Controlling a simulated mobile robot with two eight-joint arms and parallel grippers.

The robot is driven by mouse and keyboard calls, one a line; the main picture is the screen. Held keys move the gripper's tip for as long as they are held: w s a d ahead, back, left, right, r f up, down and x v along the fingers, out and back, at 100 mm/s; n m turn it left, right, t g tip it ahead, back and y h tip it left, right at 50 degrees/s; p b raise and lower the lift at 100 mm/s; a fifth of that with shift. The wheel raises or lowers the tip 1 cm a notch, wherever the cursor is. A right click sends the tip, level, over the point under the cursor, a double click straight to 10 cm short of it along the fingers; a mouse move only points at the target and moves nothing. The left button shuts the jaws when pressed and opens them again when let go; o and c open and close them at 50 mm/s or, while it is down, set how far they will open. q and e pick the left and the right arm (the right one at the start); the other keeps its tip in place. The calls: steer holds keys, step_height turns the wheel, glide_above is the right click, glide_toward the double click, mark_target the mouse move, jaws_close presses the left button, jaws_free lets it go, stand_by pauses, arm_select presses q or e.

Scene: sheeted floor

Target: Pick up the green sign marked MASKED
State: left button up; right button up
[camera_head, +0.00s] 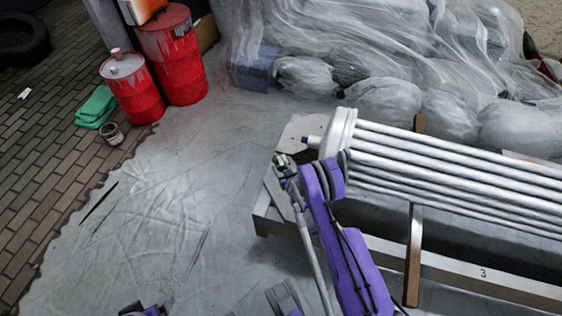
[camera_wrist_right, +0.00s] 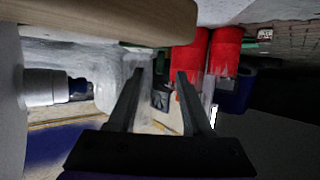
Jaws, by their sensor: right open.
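I cannot make out a green sign marked MASKED or any such lettering. My right gripper (camera_head: 283,163) is at the left end of the white ribbed radiator, with a small pale green patch beside it that I cannot identify. In the right wrist view, the fingers of my right gripper (camera_wrist_right: 160,74) stand apart, with nothing clearly held. A small dark object (camera_wrist_right: 160,99) shows between and beyond them; its contact is unclear. A purple and dark part of mine, perhaps the left gripper (camera_head: 148,309), is cut off at the bottom edge; its jaws are unclear.
The radiator (camera_head: 450,168) lies across a low frame (camera_head: 460,275) at right. Red drums (camera_head: 180,62), a green folded cloth (camera_head: 97,106) and a small can (camera_head: 111,134) stand at upper left. Plastic-wrapped bundles (camera_head: 385,102) line the back. The sheeted floor (camera_head: 150,220) at left is mostly clear.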

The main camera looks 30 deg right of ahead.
mark_target(277, 162)
steer(key=x, duration=0.4)
steer(key=shift+w+f+b, duration=0.2)
steer(key=shift+w+b, duration=0.05)
steer(key=shift+b, duration=0.15)
jaws_close()
